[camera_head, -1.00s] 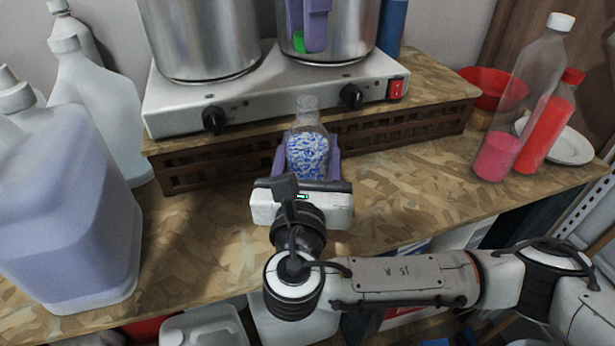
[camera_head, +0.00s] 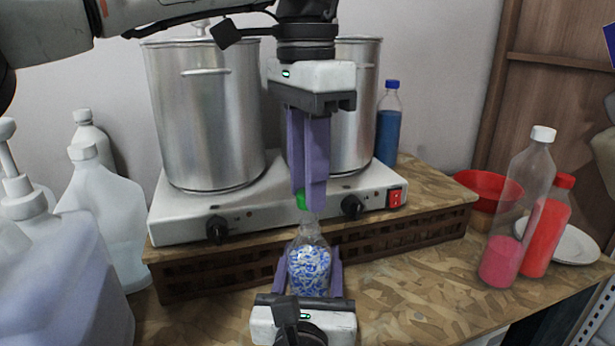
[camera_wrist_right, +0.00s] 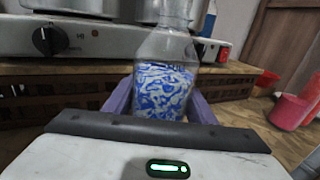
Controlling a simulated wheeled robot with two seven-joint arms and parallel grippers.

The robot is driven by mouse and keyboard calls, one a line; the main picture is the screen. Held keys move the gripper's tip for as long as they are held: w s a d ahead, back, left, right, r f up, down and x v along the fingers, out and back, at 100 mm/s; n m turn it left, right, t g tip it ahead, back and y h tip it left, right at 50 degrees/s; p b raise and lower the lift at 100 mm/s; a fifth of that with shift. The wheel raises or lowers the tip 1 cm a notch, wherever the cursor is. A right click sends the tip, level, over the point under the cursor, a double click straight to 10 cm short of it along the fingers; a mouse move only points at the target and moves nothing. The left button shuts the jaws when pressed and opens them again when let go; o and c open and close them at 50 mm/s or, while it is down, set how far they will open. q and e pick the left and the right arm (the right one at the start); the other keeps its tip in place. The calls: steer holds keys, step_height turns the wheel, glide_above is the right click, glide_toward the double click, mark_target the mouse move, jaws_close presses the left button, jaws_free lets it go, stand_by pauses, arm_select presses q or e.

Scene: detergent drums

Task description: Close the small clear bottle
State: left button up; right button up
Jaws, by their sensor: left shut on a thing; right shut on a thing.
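The small clear bottle (camera_head: 309,268), filled with blue-and-white bits, stands upright at the front of the hot plate. It also shows in the right wrist view (camera_wrist_right: 166,85), where its top is cut off. My right gripper (camera_head: 308,280) is shut on the bottle's body from the front, one purple finger on each side. My left gripper (camera_head: 307,205) points down from above and is shut on a green cap (camera_head: 301,201). The cap is at the bottle's mouth, slightly to its left in the head view. The fingers hide part of the cap, and I cannot tell whether it touches the rim.
A hot plate (camera_head: 270,205) with two steel pots (camera_head: 205,120) stands behind the bottle. Large jugs (camera_head: 50,260) crowd the left. A tall bottle with pink contents (camera_head: 500,262), a red bottle (camera_head: 545,235) and a red bowl (camera_head: 480,185) are at right. The front-right tabletop is clear.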

arm_select(q)
steer(key=shift+f, duration=0.9)
steer(key=shift+f, duration=0.55)
